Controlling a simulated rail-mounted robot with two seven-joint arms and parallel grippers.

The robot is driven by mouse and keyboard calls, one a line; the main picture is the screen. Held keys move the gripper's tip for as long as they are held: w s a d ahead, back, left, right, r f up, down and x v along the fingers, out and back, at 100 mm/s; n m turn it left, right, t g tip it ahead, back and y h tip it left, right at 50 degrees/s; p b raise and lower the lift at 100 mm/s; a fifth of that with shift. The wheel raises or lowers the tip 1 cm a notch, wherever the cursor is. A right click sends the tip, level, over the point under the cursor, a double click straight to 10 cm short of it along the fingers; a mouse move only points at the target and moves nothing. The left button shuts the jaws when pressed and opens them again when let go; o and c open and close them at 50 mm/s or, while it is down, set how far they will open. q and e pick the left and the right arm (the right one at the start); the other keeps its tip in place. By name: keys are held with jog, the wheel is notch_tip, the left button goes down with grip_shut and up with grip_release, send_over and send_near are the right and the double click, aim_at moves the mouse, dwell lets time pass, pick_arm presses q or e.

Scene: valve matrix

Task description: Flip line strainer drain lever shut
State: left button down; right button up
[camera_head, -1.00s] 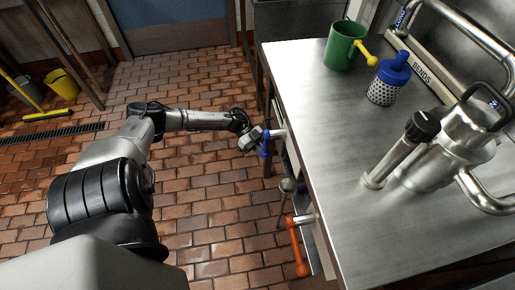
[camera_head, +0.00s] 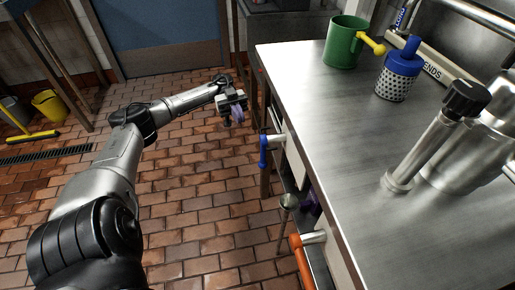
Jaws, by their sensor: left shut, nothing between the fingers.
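A blue lever (camera_head: 264,151) hangs down from a short pale stub on the counter's left side. An orange lever (camera_head: 302,262) hangs from another stub nearer to me. No readable label shows which one is the strainer drain lever. My left gripper (camera_head: 236,117) is shut and empty, up and left of the blue lever and apart from it. A purple patch shows at its fingers. My right gripper is not in view.
The steel counter (camera_head: 310,110) holds a green cup with a yellow handle (camera_head: 345,43), a blue-topped perforated cylinder (camera_head: 397,75) and metal pipework with a black-capped tube (camera_head: 430,142). A round-headed rod (camera_head: 288,202) stands beside the counter. Open tiled floor lies left.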

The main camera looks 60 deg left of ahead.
pick_arm(q)
jog(key=p, duration=0.5)
send_near(263, 155)
jog(key=d+f+p, duration=0.1)
jog(key=d, duration=0.5)
jog(key=shift+f, duration=0.35)
jog(key=shift+s+d, duration=0.1)
jog(key=shift+d, duration=0.05)
